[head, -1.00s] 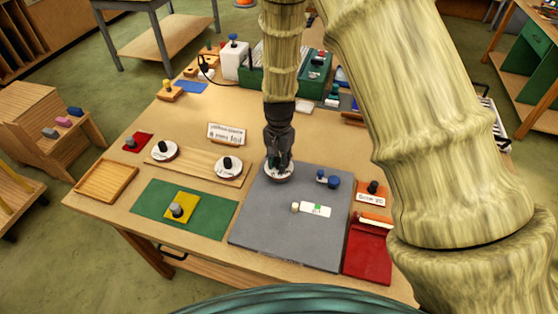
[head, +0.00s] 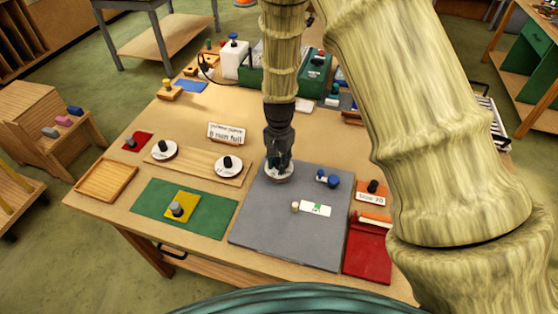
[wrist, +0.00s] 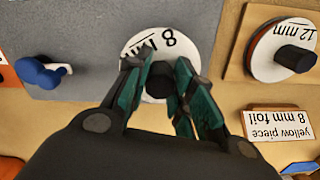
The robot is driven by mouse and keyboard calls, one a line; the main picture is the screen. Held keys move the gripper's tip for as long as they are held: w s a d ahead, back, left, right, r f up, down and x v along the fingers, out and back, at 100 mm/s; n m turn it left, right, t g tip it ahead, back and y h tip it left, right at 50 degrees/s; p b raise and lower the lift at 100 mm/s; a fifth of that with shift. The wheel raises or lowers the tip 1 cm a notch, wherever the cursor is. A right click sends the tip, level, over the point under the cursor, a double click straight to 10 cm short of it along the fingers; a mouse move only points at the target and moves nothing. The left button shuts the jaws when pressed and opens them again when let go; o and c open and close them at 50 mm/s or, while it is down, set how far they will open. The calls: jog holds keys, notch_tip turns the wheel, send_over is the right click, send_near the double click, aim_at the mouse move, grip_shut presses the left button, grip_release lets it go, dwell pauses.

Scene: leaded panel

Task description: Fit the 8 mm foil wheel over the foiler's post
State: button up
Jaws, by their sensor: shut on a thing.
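The 8 mm foil wheel (wrist: 158,45) is a white disc with a dark knob, its label showing in the wrist view. My gripper (wrist: 161,84) is shut on the knob, with a green finger on each side. In the head view my gripper (head: 278,165) holds the wheel (head: 281,175) at the far left corner of the grey board (head: 268,220). No post shows; the wheel and gripper cover the spot beneath. I cannot tell whether the wheel rests on the board or hangs just above it.
A wooden rack (head: 198,169) on the left bears two other wheels; the nearer (wrist: 282,50) reads 12 mm. A sign (wrist: 278,122) reads "yellow piece 8 mm foil". A blue-knobbed part (head: 328,180) and a small white labelled piece (head: 315,209) are on the board. A red tray (head: 368,250) stands right.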

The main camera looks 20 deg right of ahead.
aim_at(279, 160)
jog(key=shift+f+b, duration=0.5)
jog(key=shift+f, duration=0.55)
jog(key=o, duration=1)
jog(key=shift+o, duration=0.2)
notch_tip(279, 160, up, 12)
dwell(0.5)
